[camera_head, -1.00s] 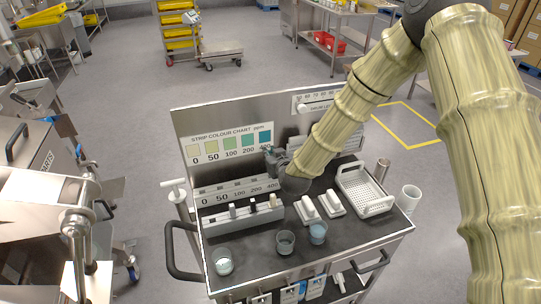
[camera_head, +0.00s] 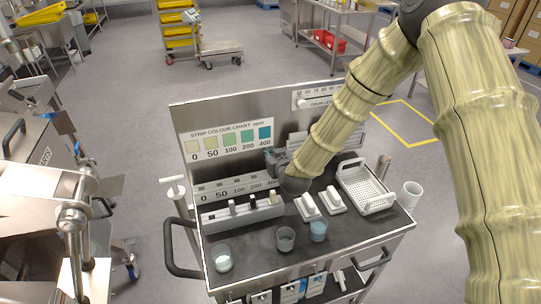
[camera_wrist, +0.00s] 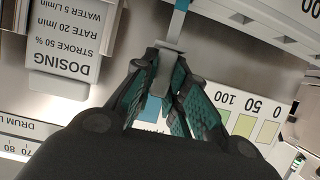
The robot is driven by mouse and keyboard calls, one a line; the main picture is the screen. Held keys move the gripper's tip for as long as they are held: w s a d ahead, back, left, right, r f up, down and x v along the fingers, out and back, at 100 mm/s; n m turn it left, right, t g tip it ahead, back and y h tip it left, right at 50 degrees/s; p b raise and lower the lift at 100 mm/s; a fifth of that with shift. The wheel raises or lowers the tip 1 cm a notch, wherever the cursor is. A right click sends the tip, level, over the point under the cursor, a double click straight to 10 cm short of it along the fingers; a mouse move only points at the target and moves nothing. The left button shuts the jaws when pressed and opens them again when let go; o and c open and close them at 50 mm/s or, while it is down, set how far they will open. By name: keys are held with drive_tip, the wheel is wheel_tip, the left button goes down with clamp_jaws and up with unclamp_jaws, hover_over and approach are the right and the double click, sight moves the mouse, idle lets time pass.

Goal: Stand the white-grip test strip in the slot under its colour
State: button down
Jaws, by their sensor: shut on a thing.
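My gripper (camera_wrist: 165,85) is shut on the white-grip test strip (camera_wrist: 161,76). The strip's blue end (camera_wrist: 178,20) sticks out beyond the fingertips, towards a pale slotted plate at the top of the wrist view. Whether it touches that plate cannot be told. In the head view my gripper (camera_head: 275,160) is in front of the strip colour chart (camera_head: 228,156), at its 400 end. The slotted plate (camera_head: 212,198), marked 0 to 400, stands below the chart. My arm hides the strip and part of the plate's right end in the head view.
A grey rack (camera_head: 215,217) with several upright dark and pale grips stands before the plate. Beakers (camera_head: 222,258), two white blocks (camera_head: 307,207) and a perforated white tray (camera_head: 387,202) share the black cart top. A white cup (camera_head: 411,194) stands at the right edge.

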drive_tip(key=shift+f+b, duration=1.55)
drive_tip(key=shift+f, duration=0.8)
drive_tip(key=c, duration=1.4)
unclamp_jaws()
drive_tip(key=shift+o, duration=0.2)
drive_tip(key=shift+r, duration=0.1)
drive_tip(key=shift+r+p, duration=2.25)
drive_tip(key=shift+r, duration=2.25)
